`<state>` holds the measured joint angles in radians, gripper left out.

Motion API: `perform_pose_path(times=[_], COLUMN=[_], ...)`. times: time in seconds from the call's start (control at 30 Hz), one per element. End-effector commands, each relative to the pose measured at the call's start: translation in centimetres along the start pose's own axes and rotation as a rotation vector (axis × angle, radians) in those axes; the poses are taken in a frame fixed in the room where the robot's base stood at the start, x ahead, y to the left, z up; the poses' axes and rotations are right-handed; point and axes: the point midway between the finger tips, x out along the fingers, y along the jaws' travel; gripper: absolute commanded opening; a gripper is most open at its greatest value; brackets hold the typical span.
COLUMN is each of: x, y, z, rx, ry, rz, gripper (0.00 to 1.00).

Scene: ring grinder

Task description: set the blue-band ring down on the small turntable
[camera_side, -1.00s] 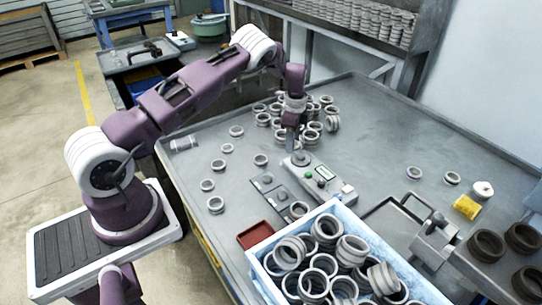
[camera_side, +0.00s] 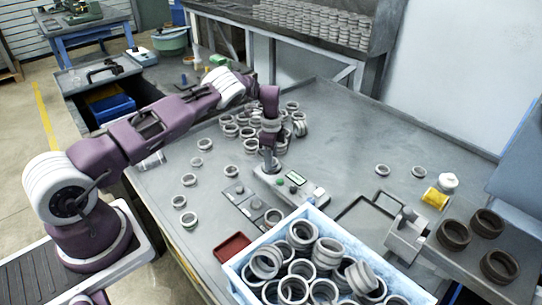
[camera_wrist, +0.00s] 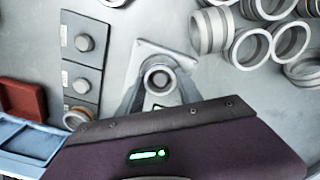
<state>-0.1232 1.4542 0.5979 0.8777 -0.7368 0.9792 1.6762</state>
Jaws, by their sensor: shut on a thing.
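My gripper (camera_wrist: 160,92) is shut on a small grey ring (camera_wrist: 158,79), seen from above between the two fingers in the wrist view. Below is the light grey plate of the small turntable (camera_wrist: 150,50), at the end of the grey device. In the side view my gripper (camera_side: 269,160) points down right over the turntable end, and its fingers hide the ring and most of the disc. Whether the ring touches the turntable cannot be told.
The grey device with green buttons (camera_side: 298,187) extends toward the front right. A panel with knobs (camera_wrist: 82,48) lies to the left. A pile of loose rings (camera_wrist: 245,45) is behind. A blue crate (camera_side: 240,265) of rings and a red tray (camera_side: 232,247) stand in front.

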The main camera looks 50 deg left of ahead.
Motion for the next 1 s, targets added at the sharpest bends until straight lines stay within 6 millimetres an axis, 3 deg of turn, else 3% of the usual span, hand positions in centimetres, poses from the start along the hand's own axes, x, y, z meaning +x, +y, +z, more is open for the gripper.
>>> perform_pose_path(times=[0.47, 0.5, 0.6, 0.87, 1.0], x=[0.0, 0.0, 0.0, 0.0, -1.9], y=[0.0, 0.0, 0.0, 0.0, -0.1], z=[-0.1, -0.1, -0.1, -0.1, -0.1], rx=[-0.002, -0.001, -0.001, -0.001, -0.001], ry=[0.000, 0.000, 0.000, 0.000, 0.002], rz=[-0.001, 0.000, 0.000, 0.000, -0.003], gripper=[0.00, 0.50, 0.67, 0.67, 0.67])
